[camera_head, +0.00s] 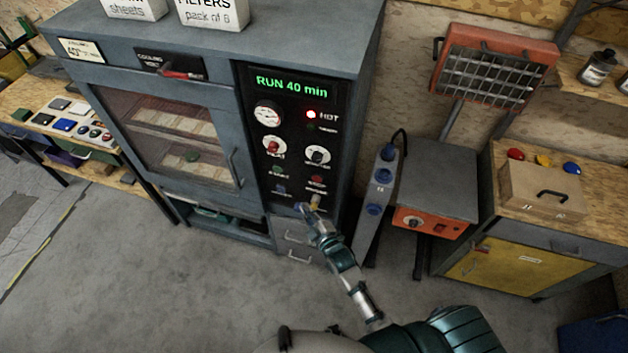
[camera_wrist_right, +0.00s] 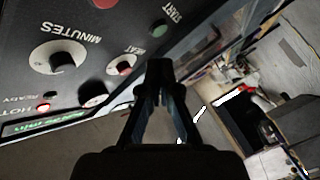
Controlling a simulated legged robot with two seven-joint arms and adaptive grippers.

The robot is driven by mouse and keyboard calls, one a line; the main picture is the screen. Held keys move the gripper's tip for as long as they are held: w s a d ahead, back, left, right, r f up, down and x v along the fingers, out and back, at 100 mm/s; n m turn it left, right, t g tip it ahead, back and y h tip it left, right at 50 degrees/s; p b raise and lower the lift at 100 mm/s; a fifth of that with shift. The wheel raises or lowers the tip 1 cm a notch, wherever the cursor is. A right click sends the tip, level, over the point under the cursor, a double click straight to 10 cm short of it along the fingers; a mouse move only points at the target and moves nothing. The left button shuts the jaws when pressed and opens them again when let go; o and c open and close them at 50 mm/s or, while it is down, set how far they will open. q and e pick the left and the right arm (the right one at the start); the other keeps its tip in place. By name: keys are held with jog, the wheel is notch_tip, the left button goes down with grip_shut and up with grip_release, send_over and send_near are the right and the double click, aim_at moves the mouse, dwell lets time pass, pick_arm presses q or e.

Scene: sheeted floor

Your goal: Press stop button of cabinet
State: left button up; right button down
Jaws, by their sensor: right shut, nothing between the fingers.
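The grey cabinet (camera_head: 225,50) has a black control panel with a lit display (camera_head: 292,88) reading "RUN 40 min". The red stop button (camera_head: 318,180) is low on the right of the panel, and the green start button (camera_head: 277,170) is to its left. In the wrist view a red button (camera_wrist_right: 104,3), apparently the stop button, is cut by the top edge; the start button (camera_wrist_right: 160,28) is beside it. My right gripper (camera_head: 308,210) is shut and empty, just below the stop button in the head view. In the wrist view its fingertips (camera_wrist_right: 160,68) are together. My left gripper is out of view.
Above the buttons are the heat knob (camera_head: 271,147), the minutes knob (camera_head: 317,155) and a red hot lamp (camera_head: 311,114). A grey post with blue sockets (camera_head: 378,195) stands right of the cabinet. A heater on a stand (camera_head: 495,65) and a yellow-door bench (camera_head: 510,268) are farther right.

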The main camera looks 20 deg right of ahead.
aim_at(317, 179)
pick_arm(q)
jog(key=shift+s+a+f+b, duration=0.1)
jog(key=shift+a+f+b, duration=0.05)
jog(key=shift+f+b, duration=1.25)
pick_arm(e)
jog(key=w+d, duration=0.4)
jog(key=w, duration=0.3)
jog(key=shift+w+d, duration=0.2)
jog(key=shift+w, duration=0.05)
dwell(0.3)
